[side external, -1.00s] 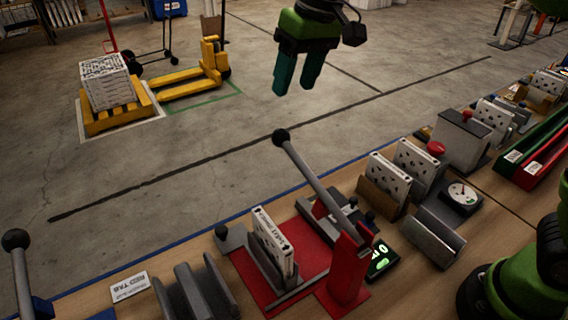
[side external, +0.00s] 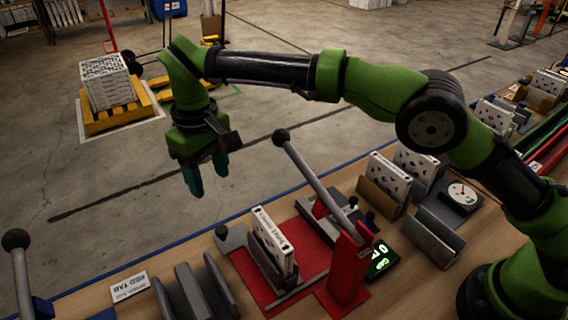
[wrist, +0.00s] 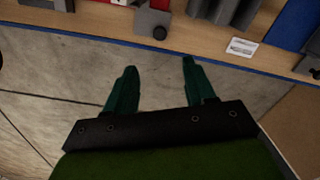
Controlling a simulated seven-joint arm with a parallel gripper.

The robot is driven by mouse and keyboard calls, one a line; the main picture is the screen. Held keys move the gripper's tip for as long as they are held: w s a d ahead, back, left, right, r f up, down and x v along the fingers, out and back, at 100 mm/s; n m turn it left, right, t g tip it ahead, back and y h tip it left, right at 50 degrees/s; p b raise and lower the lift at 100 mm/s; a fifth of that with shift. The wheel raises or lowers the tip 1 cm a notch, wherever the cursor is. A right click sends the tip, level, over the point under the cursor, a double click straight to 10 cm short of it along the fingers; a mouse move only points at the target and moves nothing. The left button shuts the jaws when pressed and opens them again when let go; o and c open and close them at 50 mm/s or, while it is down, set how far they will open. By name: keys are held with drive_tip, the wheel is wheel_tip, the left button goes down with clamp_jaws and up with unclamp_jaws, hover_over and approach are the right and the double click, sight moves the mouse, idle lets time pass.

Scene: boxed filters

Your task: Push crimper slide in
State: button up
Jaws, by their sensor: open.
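The crimper has a red base (side external: 318,257) and a long grey lever with a black ball (side external: 281,137), raised and tilted. A white boxed filter (side external: 273,240) stands upright in a grey holder (side external: 263,262) on the red base. A grey block with a dark knob (side external: 222,231) is at the base's left end, apart from the crimper's red post (side external: 348,265). The knob also shows in the wrist view (wrist: 160,32). My gripper (side external: 207,180) is open and empty, above and left of the knob. Its fingers show apart in the wrist view (wrist: 159,66).
A grey slotted rack (side external: 195,292) and a white label card (side external: 131,287) lie left of the crimper. Another black-ball lever (side external: 16,239) stands at far left. A green-lit display (side external: 380,258) and filter holders (side external: 384,190) are at right. Open floor lies behind the blue table edge.

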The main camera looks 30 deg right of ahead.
sight(221, 229)
wheel_tip(221, 229, down, 14)
drive_tip(key=shift+f, duration=0.25)
clamp_jaws()
idle(0.4)
